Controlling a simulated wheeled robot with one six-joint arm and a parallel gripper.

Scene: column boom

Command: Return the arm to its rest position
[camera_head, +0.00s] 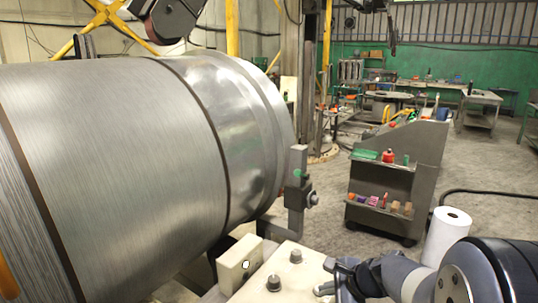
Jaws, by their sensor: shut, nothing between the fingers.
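My arm comes in from the lower right corner. My gripper (328,279) is at its left end, low in the picture, dark and small. It is shut and empty. It appears over or beside the right edge of a pale block with bolts (292,272); I cannot tell whether it touches the block. The lower part of my arm is cut off by the picture edge.
A large metal cylinder (110,150) fills the left. A grey bracket (297,190) stands at its right end. A grey cart (392,180) with small items and a white paper roll (447,235) stand to the right. Open floor lies beyond.

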